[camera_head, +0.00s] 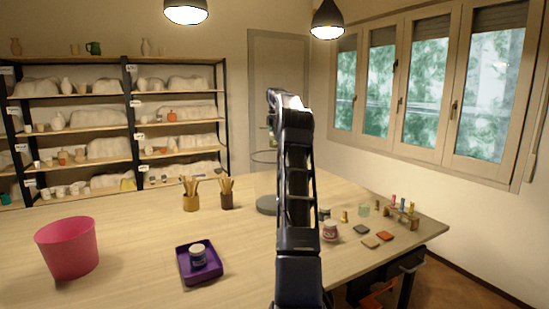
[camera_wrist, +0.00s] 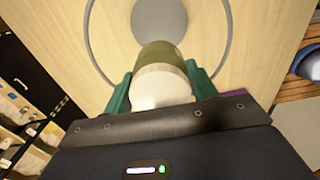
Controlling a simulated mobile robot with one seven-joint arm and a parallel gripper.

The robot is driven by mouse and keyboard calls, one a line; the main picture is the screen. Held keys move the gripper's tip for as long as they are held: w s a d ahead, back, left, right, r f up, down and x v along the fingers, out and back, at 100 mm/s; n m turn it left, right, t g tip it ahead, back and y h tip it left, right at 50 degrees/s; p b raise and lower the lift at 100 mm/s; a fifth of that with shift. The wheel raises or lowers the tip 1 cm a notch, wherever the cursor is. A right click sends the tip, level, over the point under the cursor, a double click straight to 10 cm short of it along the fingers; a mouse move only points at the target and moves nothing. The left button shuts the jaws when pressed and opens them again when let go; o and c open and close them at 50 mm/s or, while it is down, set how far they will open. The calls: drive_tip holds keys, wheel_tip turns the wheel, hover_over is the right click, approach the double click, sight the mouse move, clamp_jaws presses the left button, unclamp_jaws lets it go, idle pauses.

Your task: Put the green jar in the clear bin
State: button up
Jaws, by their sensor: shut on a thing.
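My gripper (camera_wrist: 158,72) has green fingers and is shut on the green jar (camera_wrist: 158,53), an olive-green jar with a pale lid facing the wrist camera. In the head view the jar (camera_head: 272,137) is small and partly hidden by my arm. The clear bin (camera_head: 265,206) is a see-through cylinder with a grey base on the table, its right side hidden behind my arm. In the wrist view the bin's grey rim (camera_wrist: 229,22) curves around the jar and the round grey base lies beyond it. The jar appears above the bin's opening.
A pink bucket (camera_head: 67,249) and a purple tray (camera_head: 185,273) with a small jar stand at the left. Two brush pots (camera_head: 190,201) stand left of the bin. Small jars, tiles and a vial rack (camera_head: 402,216) are at the right. The table's middle front is clear.

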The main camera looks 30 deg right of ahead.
drive_tip(key=shift+w+a+f, duration=0.15)
drive_tip(key=shift+w, duration=0.1)
wheel_tip(320, 180, down, 31)
drive_tip(key=shift+r, duration=0.15)
idle(0.7)
drive_tip(key=o, duration=1.1)
drive_tip(key=shift+o, duration=0.2)
wheel_tip(320, 180, up, 12)
drive_tip(key=shift+r, duration=0.1)
